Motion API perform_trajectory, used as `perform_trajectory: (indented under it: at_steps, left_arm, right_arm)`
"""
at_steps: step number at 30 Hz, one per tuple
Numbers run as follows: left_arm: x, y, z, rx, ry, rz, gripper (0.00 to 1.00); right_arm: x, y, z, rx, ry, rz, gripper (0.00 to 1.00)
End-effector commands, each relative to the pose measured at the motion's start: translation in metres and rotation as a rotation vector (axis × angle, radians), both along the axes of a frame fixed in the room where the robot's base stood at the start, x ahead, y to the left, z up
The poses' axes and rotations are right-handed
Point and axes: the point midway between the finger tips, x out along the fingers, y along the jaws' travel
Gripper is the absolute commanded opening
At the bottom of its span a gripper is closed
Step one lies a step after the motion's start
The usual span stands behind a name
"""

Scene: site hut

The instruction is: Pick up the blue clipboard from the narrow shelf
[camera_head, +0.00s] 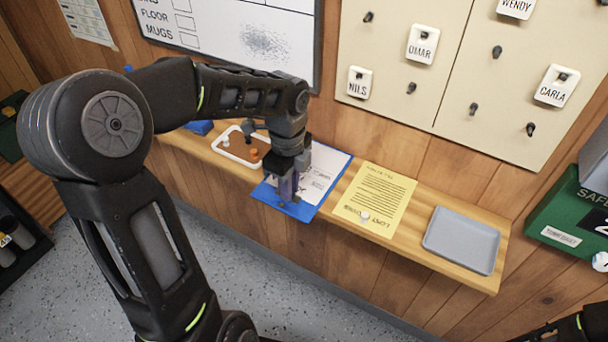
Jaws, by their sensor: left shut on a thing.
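The blue clipboard (304,210) with white paper lies on the narrow wooden shelf (408,259), its near edge sticking out past the shelf's front edge. My left gripper (287,198) points down at the clipboard's near left part and is shut on it. The wrist hides part of the clipboard's left side. Whether the board is lifted off the shelf I cannot tell. A part of my right arm shows in the bottom right corner; its gripper is out of the picture.
A grey tray (462,240) sits at the shelf's right end. A white-rimmed brown tray (228,150) with small items is left. A key board (425,100) hangs behind.

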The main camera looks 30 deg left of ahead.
Motion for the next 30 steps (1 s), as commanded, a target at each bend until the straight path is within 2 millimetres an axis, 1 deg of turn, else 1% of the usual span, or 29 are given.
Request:
perform_trajectory:
  at_steps: [1,3,4,20,24,30]
  left_arm:
    - [0.000,0.000,0.000,0.000,0.000,0.000,0.07]
    - [0.000,0.000,0.000,0.000,0.000,0.000,0.01]
    - [0.000,0.000,0.000,0.000,0.000,0.000,0.00]
    - [-0.001,0.000,0.002,0.000,-0.002,0.000,0.00]
    - [-0.004,0.000,0.009,0.001,-0.003,0.000,0.00]
    - [-0.003,0.000,0.033,0.001,-0.005,0.001,0.00]
  right_arm:
    - [0.000,0.000,0.000,0.000,0.000,0.000,0.36]
    - [0.000,0.000,0.000,0.000,0.000,0.000,0.36]
    - [0.000,0.000,0.000,0.000,0.000,0.000,0.36]
    - [0.000,0.000,-0.002,0.000,0.000,0.000,0.36]
    - [0.001,0.000,-0.006,0.002,-0.002,0.001,0.36]
    - [0.001,0.000,-0.007,0.002,-0.003,0.001,0.36]
